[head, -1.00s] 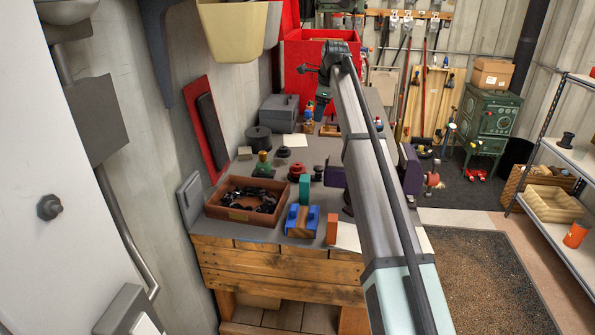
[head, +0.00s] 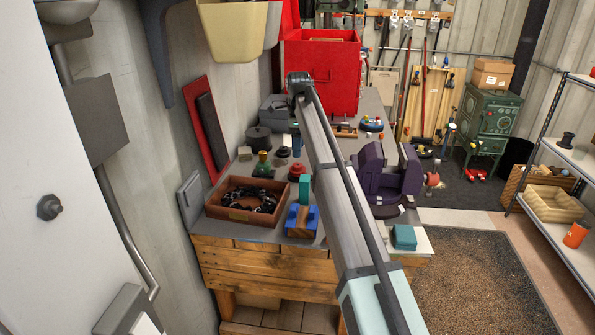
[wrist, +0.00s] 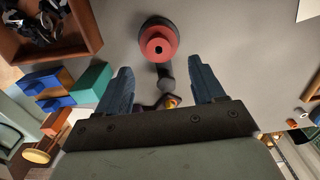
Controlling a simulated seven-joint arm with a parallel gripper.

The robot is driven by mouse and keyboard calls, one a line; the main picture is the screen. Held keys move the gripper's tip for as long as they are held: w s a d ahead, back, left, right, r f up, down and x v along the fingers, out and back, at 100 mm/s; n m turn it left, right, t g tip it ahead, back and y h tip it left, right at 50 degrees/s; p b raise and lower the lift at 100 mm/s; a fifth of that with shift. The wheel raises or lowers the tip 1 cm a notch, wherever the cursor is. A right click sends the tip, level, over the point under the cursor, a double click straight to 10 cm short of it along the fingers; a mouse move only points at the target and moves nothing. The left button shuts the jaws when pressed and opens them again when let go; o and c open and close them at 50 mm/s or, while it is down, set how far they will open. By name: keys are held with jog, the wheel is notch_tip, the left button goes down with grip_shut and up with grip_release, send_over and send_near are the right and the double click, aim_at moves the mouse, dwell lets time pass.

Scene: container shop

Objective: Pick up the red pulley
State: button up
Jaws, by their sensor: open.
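The red pulley (head: 297,169) stands on the grey bench top, right of the brown tray. In the wrist view the red pulley (wrist: 158,44) shows from above as a red disc with a dark centre hole and a dark wider part behind it. My gripper (wrist: 159,65) is open, with its two blue fingers apart and nothing between their tips. The pulley lies just past the fingertips, roughly centred between them in the picture. In the head view my gripper (head: 296,143) is small and partly hidden by my arm, above the bench near the pulley.
A brown tray (head: 215,213) of dark chain parts lies left of the pulley. A blue block (head: 313,220) and teal block (head: 305,186) stand in front of it. Dark round parts (head: 258,137) lie behind. A purple vise (head: 385,180) stands to the right.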

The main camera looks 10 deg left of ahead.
aim_at(297, 168)
jog(key=shift+s+a+f, duration=0.1)
jog(key=shift+f, duration=3.1)
grip_shut()
jog(key=shift+r, duration=0.1)
